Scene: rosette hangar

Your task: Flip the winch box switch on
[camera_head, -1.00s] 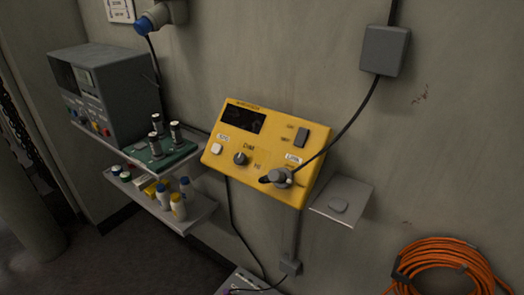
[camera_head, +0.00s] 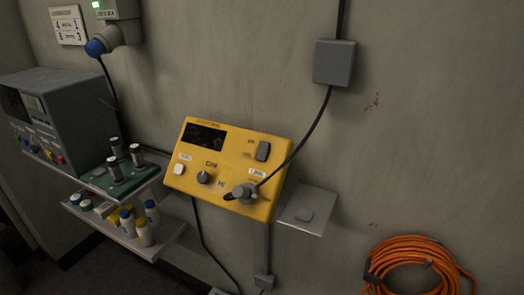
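The yellow winch box (camera_head: 222,165) is mounted on the wall near the middle of the head view. A dark rocker switch (camera_head: 263,151) sits at its upper right; I cannot tell its position. Its display (camera_head: 204,137) is dark. A white button (camera_head: 179,169) and a dark round knob (camera_head: 204,178) are on the lower left of its face. A grey plug (camera_head: 244,193) with a black cable is seated at the lower right of the face. Neither of my grippers is in view.
A small grey shelf (camera_head: 309,211) juts out right of the box. Left are a grey instrument (camera_head: 72,115) and a lower shelf (camera_head: 160,246) with bottles. An orange cable coil (camera_head: 405,247) is at lower right. A black cable runs from a grey wall box (camera_head: 334,62) to the plug.

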